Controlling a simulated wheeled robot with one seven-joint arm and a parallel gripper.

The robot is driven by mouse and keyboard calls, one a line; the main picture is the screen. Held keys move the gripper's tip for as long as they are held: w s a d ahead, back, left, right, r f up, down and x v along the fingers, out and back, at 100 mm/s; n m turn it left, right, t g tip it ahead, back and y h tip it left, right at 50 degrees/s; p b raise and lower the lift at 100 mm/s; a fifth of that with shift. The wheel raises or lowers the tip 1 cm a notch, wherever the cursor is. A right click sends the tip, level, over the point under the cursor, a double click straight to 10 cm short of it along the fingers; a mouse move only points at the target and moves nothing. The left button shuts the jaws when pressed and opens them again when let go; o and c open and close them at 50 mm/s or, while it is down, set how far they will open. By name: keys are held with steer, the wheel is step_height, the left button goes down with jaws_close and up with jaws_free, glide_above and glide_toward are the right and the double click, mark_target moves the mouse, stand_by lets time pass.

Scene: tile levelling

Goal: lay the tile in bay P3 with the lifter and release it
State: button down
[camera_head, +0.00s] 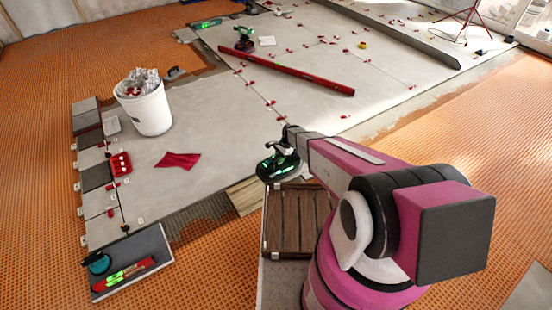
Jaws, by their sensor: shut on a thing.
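My gripper (288,142) is near the middle of the view, partly hidden by my pink arm. It is shut on the lifter (276,164), a dark round tool with bright green marks. The lifter is over the left edge of a brown slatted platform. I see no tile clearly hanging under it, and its underside is hidden. Large grey tiles (215,185) lie left of and beyond the lifter. I see no label that tells which bay is P3. A strip of bare ribbed bed (205,218) shows along the tiles' near edge.
A white bucket (150,112) of crumpled waste and a red cloth (178,160) are on the tiles. A long red level (290,72) lies farther back. A grey slab (145,252) with tools is at lower left. The brown slatted platform (290,232) is below the lifter.

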mark_target(281, 166)
steer(key=shift+w+d+f, duration=0.25)
steer(key=shift+w+d, duration=0.15)
steer(key=shift+d, duration=0.2)
steer(key=shift+f, duration=3.6)
steer(key=shift+f, duration=0.8)
steer(key=c, duration=0.8)
jaws_free()
steer(key=shift+c, duration=0.2)
steer(key=shift+f, duration=0.1)
steer(key=v, duration=1.1)
